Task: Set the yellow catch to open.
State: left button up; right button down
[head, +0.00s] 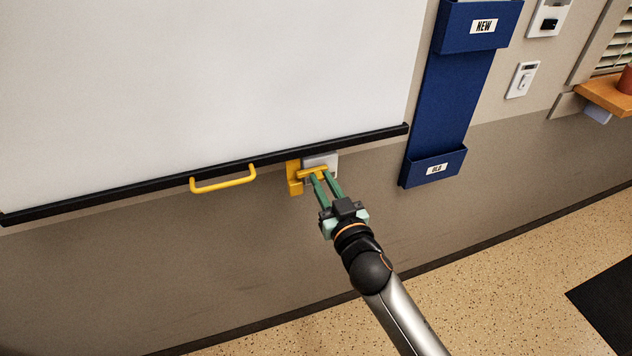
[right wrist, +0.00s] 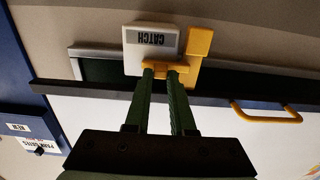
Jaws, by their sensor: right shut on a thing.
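The yellow catch (head: 294,180) sits on the wall just under the whiteboard's black bottom rail, beside a grey-white plate (head: 322,159). In the right wrist view the catch (right wrist: 201,42) is an upright yellow block with a short yellow bar (right wrist: 158,66) reaching across the plate (right wrist: 150,58), which reads CATCH. My right gripper (head: 321,174) comes up from below, and its green fingers are shut on the bar. In the right wrist view, my right gripper's fingertips (right wrist: 161,73) lie at the bar and partly hide it. My left gripper is not in view.
The whiteboard (head: 200,70) has a yellow handle (head: 223,184) on its lower edge, left of the catch. A blue wall holder (head: 437,110) marked NEW and OLD hangs to the right. A wooden ledge (head: 606,94) juts out at far right. The wall below is clear.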

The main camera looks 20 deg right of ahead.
jog(key=shift+w+d, duration=0.1)
jog(key=shift+d, duration=0.95)
jog(key=c, duration=0.8)
grip_release()
jog(key=shift+o, duration=0.2)
jog(key=s+b, duration=0.1)
jog(key=s, duration=1.1)
jog(key=shift+s+d, duration=0.25)
jog(key=shift+s, duration=0.05)
